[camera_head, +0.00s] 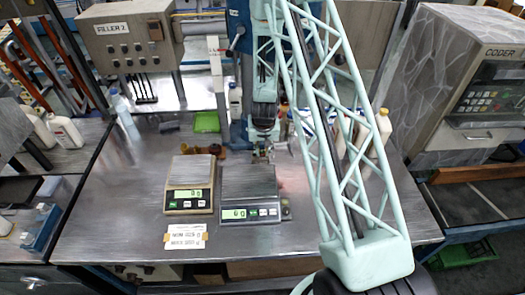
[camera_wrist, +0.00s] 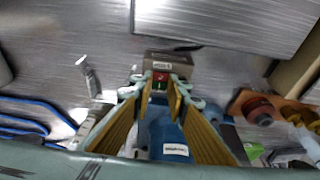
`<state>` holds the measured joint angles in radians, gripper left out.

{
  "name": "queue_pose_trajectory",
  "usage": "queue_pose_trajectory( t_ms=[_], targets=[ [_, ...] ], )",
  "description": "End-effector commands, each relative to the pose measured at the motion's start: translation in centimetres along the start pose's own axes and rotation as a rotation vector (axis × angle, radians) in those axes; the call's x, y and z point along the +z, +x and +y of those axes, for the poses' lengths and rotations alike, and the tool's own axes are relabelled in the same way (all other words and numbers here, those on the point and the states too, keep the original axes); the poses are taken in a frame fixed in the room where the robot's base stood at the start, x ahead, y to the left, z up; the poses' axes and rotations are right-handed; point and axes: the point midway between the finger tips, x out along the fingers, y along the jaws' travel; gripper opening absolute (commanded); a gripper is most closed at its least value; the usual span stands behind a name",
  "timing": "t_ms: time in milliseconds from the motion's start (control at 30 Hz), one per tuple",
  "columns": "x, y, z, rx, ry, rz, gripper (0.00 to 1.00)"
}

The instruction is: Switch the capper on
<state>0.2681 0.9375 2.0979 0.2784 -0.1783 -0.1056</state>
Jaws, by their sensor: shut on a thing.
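In the wrist view, a small grey box with a label and a red-and-green switch (camera_wrist: 160,77) lies straight ahead, between my fingertips. The label is too small to read. My gripper (camera_wrist: 158,92) has its two fingers on either side of the switch, closed on it; the exact contact is hard to see. A blue machine part (camera_wrist: 170,135) with a white label, probably the capper, lies between and below the fingers. In the head view, my gripper (camera_head: 263,150) is low over the table beside the blue machine column (camera_head: 239,133), and the switch is hard to make out.
Two scales, a tan one (camera_head: 190,197) and a grey one (camera_head: 250,214), stand on the steel table in front of my gripper. Amber parts (camera_head: 212,149) and a green tray (camera_head: 207,122) lie to the left. White bottles (camera_head: 381,127) stand to the right.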

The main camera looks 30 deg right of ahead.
Motion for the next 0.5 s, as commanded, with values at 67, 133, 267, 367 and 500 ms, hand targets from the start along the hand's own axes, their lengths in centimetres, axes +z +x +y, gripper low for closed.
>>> queue_pose_trajectory(
  t_ms=[67, 133, 267, 367, 500],
  targets=[
    [0.00, 0.01, 0.02, 0.000, 0.000, 0.000, 0.04],
    [0.00, 0.01, 0.02, 0.000, 0.001, 0.000, 0.17],
    [0.00, 0.00, 0.02, 0.000, 0.001, 0.001, 0.28],
    [-0.01, 0.00, 0.02, 0.000, 0.001, 0.001, 0.28],
    [-0.01, -0.01, 0.02, 0.000, 0.001, 0.001, 0.28]
  ],
)
